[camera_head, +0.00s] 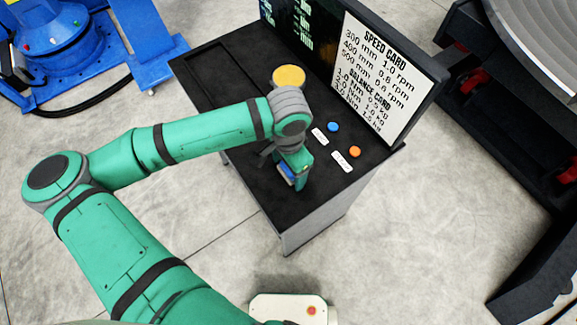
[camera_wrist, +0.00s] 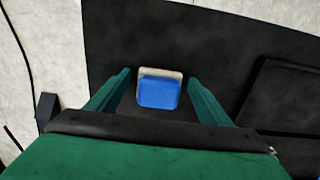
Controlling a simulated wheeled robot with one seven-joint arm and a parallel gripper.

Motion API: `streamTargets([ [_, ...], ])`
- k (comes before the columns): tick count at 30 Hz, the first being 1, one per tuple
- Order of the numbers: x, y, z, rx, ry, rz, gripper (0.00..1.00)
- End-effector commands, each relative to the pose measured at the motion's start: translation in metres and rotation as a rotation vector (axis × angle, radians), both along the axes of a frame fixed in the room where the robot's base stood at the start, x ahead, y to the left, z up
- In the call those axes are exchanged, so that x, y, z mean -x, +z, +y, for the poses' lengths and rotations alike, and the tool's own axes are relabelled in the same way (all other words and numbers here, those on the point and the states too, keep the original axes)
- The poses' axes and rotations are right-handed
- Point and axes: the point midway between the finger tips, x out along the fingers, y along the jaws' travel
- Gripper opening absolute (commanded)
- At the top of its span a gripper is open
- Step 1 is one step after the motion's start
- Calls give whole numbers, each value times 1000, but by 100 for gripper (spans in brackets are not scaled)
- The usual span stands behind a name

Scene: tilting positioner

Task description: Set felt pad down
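The felt pad (camera_wrist: 160,92), a blue block with a pale layer along its far edge, shows between my gripper's two green fingers in the wrist view. A narrow dark gap shows on each side of it, so my gripper (camera_wrist: 159,78) looks open around it rather than closed on it. In the head view my gripper (camera_head: 292,178) points down low over the black tabletop, and the blue of the pad (camera_head: 287,169) shows beside a finger. The pad appears to be at the tabletop; its underside is hidden.
The black desk (camera_head: 262,185) carries a yellow round disc (camera_head: 288,76), a blue button (camera_head: 333,127), an orange button (camera_head: 355,151) and small white labels. A panel with a speed card (camera_head: 385,75) stands along its back edge. Blue machinery (camera_head: 60,45) is at the upper left.

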Motion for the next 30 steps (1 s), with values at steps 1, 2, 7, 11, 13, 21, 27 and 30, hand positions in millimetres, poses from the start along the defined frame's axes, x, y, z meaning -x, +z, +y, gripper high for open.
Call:
streamTargets([
  [1,0,0,0,0,0,0,73],
  [2,0,1,0,-1,0,-1,73],
  [7,-1,15,-1,1,-1,-2,73],
  [11,-1,38,0,0,-1,-4,73],
  [13,-1,53,1,0,2,-4,73],
  [21,-1,102,0,0,1,-2,73],
  [27,0,121,-2,-1,-4,-1,73],
  [30,0,124,-2,0,-4,0,73],
])
